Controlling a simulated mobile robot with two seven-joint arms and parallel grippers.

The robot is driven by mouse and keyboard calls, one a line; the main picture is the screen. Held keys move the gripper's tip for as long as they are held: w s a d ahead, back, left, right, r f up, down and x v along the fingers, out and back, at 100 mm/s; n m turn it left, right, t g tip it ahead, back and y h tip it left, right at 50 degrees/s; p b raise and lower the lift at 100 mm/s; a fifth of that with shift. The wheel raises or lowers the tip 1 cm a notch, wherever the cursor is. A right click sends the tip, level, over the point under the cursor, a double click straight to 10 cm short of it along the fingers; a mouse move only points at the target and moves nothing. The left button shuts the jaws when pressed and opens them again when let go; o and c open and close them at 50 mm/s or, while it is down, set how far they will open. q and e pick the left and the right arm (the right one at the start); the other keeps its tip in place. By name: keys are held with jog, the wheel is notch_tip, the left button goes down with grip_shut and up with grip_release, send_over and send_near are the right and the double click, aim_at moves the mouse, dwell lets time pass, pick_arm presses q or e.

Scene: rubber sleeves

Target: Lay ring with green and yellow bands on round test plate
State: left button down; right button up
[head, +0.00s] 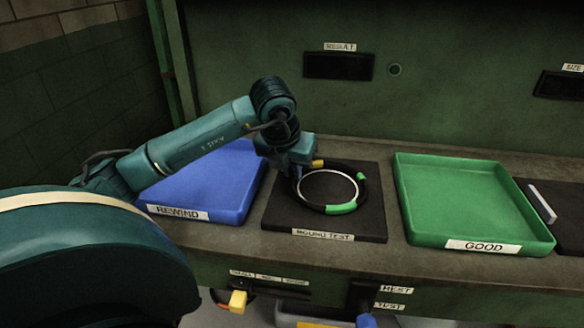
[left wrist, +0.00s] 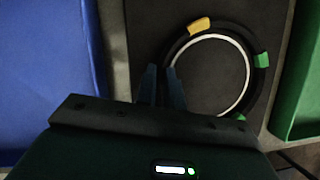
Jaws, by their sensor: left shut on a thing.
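A black ring with green and yellow bands (head: 342,209) is over the square black round test plate (head: 367,230), around the plate's white circle. Whether it touches the plate I cannot tell. In the left wrist view the ring (left wrist: 258,92) shows one yellow and two green bands, and the plate (left wrist: 147,30) lies beneath it. My left gripper (head: 293,178) is shut on the ring's left side; its fingers also show in the left wrist view (left wrist: 162,90). My right gripper is not in view.
A blue tray labelled REWIND (head: 213,172) stands left of the plate. A green tray labelled GOOD (head: 460,190) stands to the right. A green panel with a RESULT display (head: 338,66) rises behind. A yellow-handled part (head: 238,301) is below the bench's front edge.

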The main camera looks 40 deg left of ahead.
pick_arm(q)
jog(key=c, duration=1.5)
grip_release()
jog(key=v, duration=1.2)
jog(key=shift+r, duration=0.1)
